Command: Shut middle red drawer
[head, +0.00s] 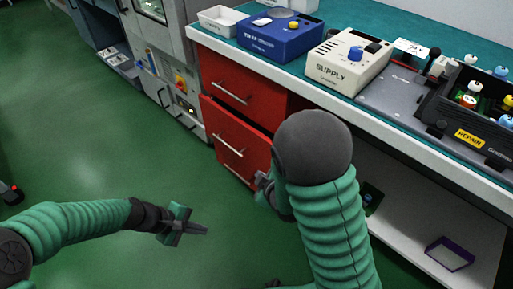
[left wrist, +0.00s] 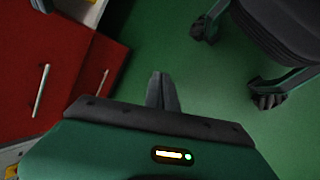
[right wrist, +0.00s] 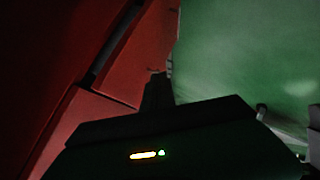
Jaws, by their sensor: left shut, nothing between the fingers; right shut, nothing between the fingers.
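The red drawer cabinet stands under the bench, with an upper red drawer (head: 232,78) and the middle red drawer (head: 222,136) below it. The middle drawer's front stands out past the upper one, with a dark gap above it. Each front has a silver bar handle. My right gripper (head: 264,183) is shut and empty by the middle drawer's right edge, partly hidden by my arm. In the right wrist view its fingertips (right wrist: 157,80) overlap a red panel's edge; contact is unclear. My left gripper (head: 204,229) is shut and empty over the floor, apart from the drawers.
The teal bench top (head: 222,37) holds a blue box (head: 281,38), a cream supply box (head: 347,62) and a black repair bin (head: 470,137). An open white shelf (head: 405,235) lies right of the drawers. Grey machine cabinets stand at left.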

